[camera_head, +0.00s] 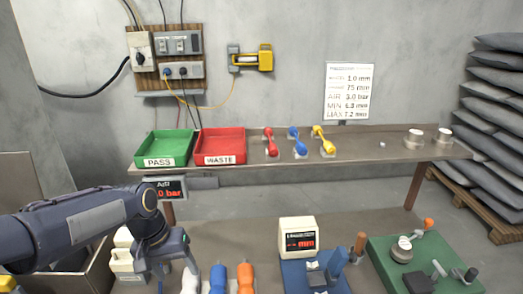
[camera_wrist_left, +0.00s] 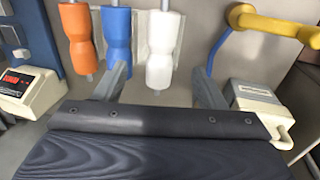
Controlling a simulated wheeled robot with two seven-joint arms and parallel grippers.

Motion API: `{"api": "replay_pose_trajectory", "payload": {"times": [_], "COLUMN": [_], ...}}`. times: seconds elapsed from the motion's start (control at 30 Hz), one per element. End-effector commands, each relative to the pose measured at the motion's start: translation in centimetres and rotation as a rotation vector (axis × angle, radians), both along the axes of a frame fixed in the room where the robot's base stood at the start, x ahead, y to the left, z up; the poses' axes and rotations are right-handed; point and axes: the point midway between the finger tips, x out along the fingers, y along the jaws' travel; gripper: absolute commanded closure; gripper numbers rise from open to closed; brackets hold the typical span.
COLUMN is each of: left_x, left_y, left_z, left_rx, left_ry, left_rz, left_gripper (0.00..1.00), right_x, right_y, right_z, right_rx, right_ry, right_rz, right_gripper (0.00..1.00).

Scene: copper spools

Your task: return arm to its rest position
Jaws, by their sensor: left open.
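My left arm comes in from the left in the head view and ends in my left gripper (camera_head: 174,262) above the front bench. The gripper is open, with nothing seen held. In the left wrist view, its two fingers (camera_wrist_left: 164,88) stand apart, and a white spool (camera_wrist_left: 164,45) shows between them; whether they touch it I cannot tell. A blue spool (camera_wrist_left: 117,35) and an orange spool (camera_wrist_left: 76,35) are beside it. In the head view, the white spool (camera_head: 190,281) is close to the gripper, with the blue (camera_head: 217,279) and orange (camera_head: 245,279) spools to its right. My right gripper is not in view.
A gauge with a red display (camera_head: 297,236) and a green board (camera_head: 420,250) are to the right. The back shelf (camera_head: 360,143) holds a green tray (camera_head: 165,148), a red tray (camera_head: 219,147) and colored spools.

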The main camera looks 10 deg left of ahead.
Motion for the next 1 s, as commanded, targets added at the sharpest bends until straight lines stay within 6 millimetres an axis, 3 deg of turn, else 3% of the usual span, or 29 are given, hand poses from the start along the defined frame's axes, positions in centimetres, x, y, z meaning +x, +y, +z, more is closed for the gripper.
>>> {"api": "replay_pose_trajectory", "payload": {"times": [0.13,0.23,0.4,0.5,0.7,1.0], "left_x": [-3.1,-6.5,-11.9,-14.0,-15.7,-15.8], "left_y": [-0.7,-1.7,-3.7,-4.7,-5.7,-5.7], "left_z": [2.0,3.2,3.5,3.1,2.4,2.4], "left_rx": [-0.024,-0.049,-0.088,-0.103,-0.117,-0.117], "left_ry": [-0.086,-0.176,-0.327,-0.395,-0.459,-0.460], "left_rz": [-0.006,-0.013,-0.029,-0.035,-0.041,-0.041], "left_gripper": [0.35,0.35,0.35,0.35,0.35,0.35], "right_x": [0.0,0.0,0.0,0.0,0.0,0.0], "right_y": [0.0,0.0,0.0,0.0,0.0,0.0], "right_z": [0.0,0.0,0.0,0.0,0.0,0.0], "right_rx": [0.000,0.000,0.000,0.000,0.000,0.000], "right_ry": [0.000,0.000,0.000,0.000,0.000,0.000], "right_rz": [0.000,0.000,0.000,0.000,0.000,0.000], "right_gripper": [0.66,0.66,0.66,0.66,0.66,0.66]}}
